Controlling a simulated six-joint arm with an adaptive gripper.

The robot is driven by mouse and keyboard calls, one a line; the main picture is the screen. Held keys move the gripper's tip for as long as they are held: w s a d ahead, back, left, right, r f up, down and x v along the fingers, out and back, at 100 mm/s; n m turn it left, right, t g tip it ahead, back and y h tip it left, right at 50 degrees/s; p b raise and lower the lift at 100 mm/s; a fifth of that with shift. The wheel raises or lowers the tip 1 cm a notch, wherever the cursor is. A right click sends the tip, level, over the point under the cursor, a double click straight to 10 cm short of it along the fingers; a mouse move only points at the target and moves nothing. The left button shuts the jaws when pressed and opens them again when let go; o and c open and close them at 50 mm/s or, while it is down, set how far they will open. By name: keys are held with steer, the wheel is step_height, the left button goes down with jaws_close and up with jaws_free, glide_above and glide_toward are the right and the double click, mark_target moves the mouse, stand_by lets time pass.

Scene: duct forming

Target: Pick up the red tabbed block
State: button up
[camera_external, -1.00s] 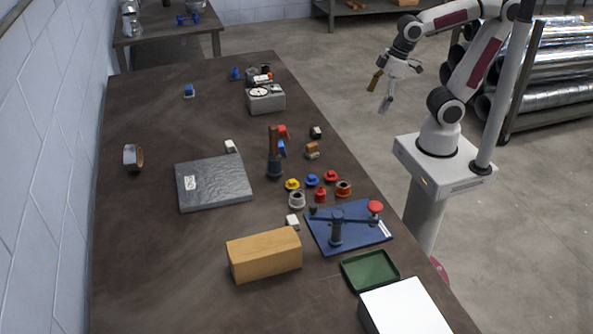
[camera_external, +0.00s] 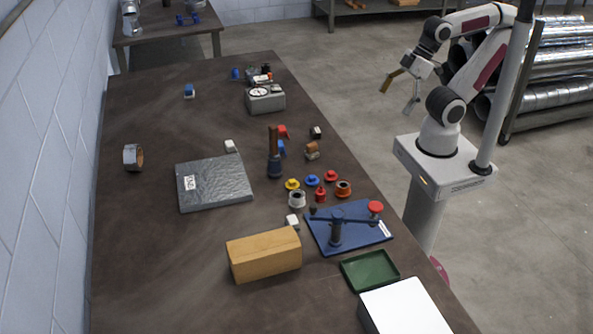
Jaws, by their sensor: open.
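A small red piece (camera_external: 283,131) lies on the dark table just behind and right of the upright brown-handled tool (camera_external: 274,150), with a blue piece (camera_external: 281,148) close by. It may be the red tabbed block, but it is too small to make out a tab. Other small red pieces, one at the back (camera_external: 331,176) and one nearer (camera_external: 320,195), stand in a cluster further forward. My gripper (camera_external: 396,101) is open and empty, in the air off the table's right side, well apart from all these pieces.
A blue plate with a lever and red knob (camera_external: 375,207), a green tray (camera_external: 370,271), a white box (camera_external: 405,307) and a wooden block (camera_external: 264,255) occupy the front. A grey slab (camera_external: 214,184) lies left of the tool. The table's left side is mostly clear.

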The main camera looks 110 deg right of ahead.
stand_by(0.3)
steer(key=c, duration=1.7)
steer(key=shift+w, duration=0.1)
